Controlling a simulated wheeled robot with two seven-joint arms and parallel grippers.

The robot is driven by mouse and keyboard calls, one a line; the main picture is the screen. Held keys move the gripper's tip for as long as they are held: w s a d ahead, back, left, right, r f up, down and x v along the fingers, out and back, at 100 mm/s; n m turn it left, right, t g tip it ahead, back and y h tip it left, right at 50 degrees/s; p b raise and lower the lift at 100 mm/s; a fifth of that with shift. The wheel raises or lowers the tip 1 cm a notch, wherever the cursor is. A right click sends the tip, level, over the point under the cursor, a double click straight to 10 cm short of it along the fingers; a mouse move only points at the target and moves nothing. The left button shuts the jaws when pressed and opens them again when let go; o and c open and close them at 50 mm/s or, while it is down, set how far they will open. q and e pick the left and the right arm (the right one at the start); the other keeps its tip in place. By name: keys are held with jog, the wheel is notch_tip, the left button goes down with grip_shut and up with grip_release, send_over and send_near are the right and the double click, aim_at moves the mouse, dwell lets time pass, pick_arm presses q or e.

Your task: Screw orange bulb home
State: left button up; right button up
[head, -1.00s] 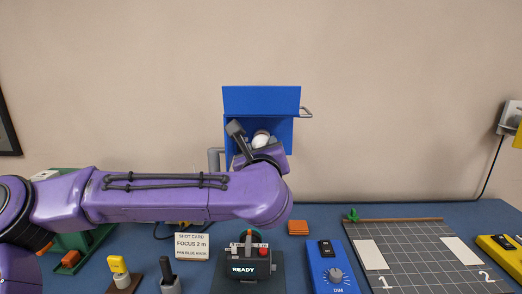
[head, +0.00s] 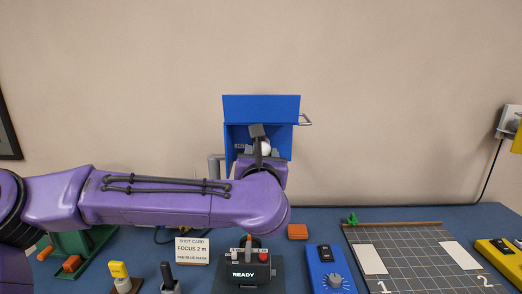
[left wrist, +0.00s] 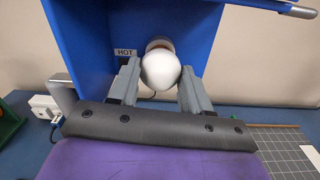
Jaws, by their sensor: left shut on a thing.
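The bulb (left wrist: 160,72) has a white globe with an orange-brown band at its far end, in the left wrist view. It points into a blue open-fronted housing (left wrist: 189,25); whether its base is seated in a socket is hidden. My left gripper (left wrist: 160,66) is shut on the bulb, one grey finger on each side of the globe. In the head view the blue housing (head: 262,107) stands behind my left gripper (head: 263,143), and the white globe (head: 266,148) shows partly beside a dark finger. My right gripper is not in view.
A "HOT" label (left wrist: 125,53) is inside the housing, left of the bulb. A handle (head: 306,119) sticks out on its right. On the table are a "READY" box (head: 246,271), a blue dimmer box (head: 328,268), an orange block (head: 298,231) and a gridded board (head: 415,262).

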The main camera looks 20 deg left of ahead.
pick_arm(q)
jog(key=m, duration=0.1)
jog(key=m+p, duration=0.1)
jog(key=m, duration=0.1)
jog(key=m+p, duration=0.1)
jog(key=shift+r+m, duration=0.3)
jog(key=o, duration=1.3)
jog(key=shift+f+b, duration=0.25)
jog(key=shift+b, duration=0.05)
jog(key=shift+c, duration=0.2)
jog(key=o, duration=0.4)
jog(key=shift+f, duration=0.1)
jog(key=b+v, duration=0.2)
jog(key=v, duration=0.4)
